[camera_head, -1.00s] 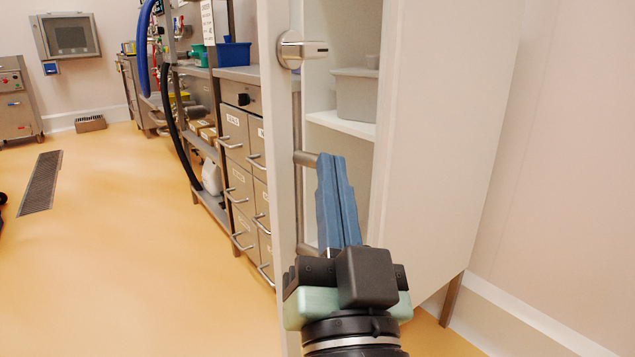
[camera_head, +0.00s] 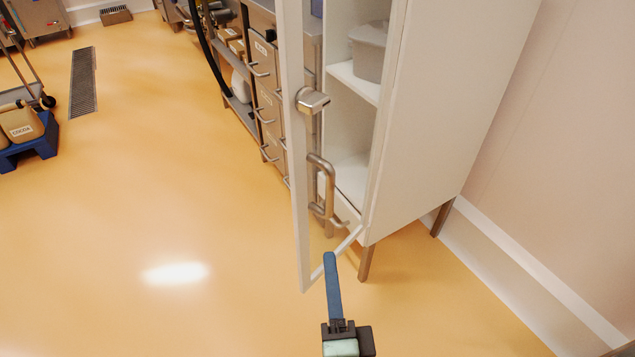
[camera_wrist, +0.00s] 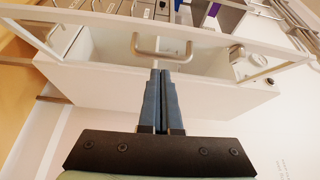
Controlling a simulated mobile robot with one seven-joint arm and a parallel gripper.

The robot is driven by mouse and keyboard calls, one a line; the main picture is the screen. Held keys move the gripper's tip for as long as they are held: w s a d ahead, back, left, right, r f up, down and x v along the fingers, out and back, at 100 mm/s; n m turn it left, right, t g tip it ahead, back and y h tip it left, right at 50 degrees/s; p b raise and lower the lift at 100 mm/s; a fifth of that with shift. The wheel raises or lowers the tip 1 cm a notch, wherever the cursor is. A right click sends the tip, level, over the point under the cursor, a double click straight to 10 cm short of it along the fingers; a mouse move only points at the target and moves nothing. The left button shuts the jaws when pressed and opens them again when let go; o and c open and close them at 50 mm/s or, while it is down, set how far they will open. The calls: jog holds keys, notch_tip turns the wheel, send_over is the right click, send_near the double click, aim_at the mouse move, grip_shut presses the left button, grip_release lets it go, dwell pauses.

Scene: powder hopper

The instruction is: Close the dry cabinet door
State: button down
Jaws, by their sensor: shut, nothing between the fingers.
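The dry cabinet (camera_head: 440,130) is a tall white cabinet on metal legs, at the right in the head view. Its door (camera_head: 302,235) stands open, a white frame around a clear pane. The door carries a bent metal handle (camera_head: 329,187) and a metal latch knob (camera_head: 312,101). In the wrist view the handle (camera_wrist: 160,46) lies just beyond my fingertips, and the knob (camera_wrist: 238,52) is to the right. My gripper (camera_head: 328,256) is shut and empty, its blue fingers together, below the handle in the head view. I cannot tell whether the fingertips touch the door.
A grey bin (camera_head: 370,52) sits on a cabinet shelf. Drawers (camera_head: 268,100) with bar handles stand behind the door. A blue dolly (camera_head: 30,145) with a labelled container is at far left. The floor (camera_head: 170,220) left of the door is clear.

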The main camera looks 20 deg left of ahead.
jog(key=p, duration=0.2)
send_near(304, 192)
jog(key=w+d, duration=0.1)
jog(key=w, duration=0.3)
jog(key=shift+w+a+r+m+p, duration=0.1)
jog(key=shift+w+a+p, duration=0.1)
jog(key=shift+a, duration=0.2)
jog(key=shift+w+a+m+p, duration=0.1)
jog(key=shift+w+a+p, duration=0.05)
jog(key=shift+a+p, duration=0.15)
jog(key=shift+w+a+r+m+p, duration=0.1)
jog(key=shift+w+a+p, duration=0.1)
jog(key=shift+a, duration=0.25)
jog(key=shift+w+a+f, duration=0.15)
jog(key=shift+w+a, duration=0.05)
jog(key=shift+a, duration=0.35)
jog(key=shift+a+p, duration=0.1)
jog(key=shift+p, duration=0.2)
